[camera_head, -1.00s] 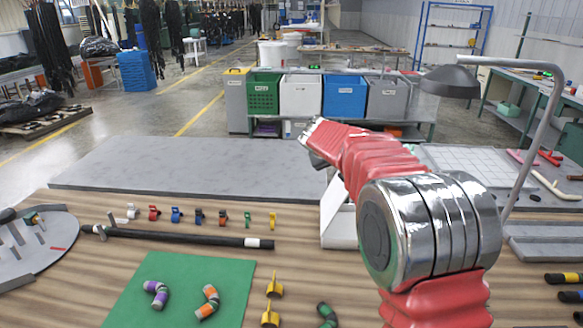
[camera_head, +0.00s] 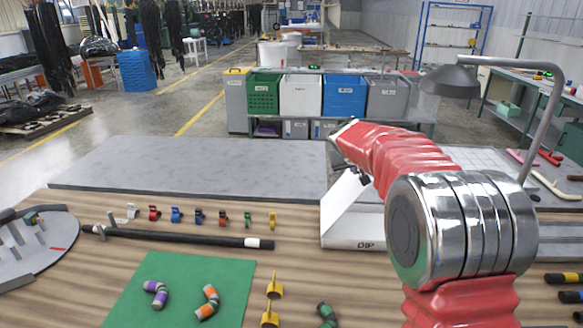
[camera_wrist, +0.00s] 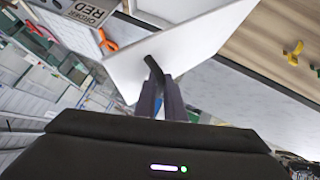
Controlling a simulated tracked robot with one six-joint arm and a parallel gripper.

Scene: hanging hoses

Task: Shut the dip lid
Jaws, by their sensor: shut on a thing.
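The dip box (camera_head: 345,243) is a low white tray labelled DIP on the table, right of centre in the head view. Its white lid (camera_head: 343,205) stands tilted up from the left side, leaning over to the right. My arm hides part of the box and lid. In the wrist view the lid (camera_wrist: 195,45) is a white panel in front of my gripper (camera_wrist: 163,85). The gripper's fingers are shut on the lid's black handle (camera_wrist: 155,63).
A green mat (camera_head: 185,292) with two bent hose pieces lies front left. Coloured clips and a black hose (camera_head: 180,237) lie behind it. Yellow pieces (camera_head: 273,290) stand between mat and box. A lamp (camera_head: 452,82) arches on the right.

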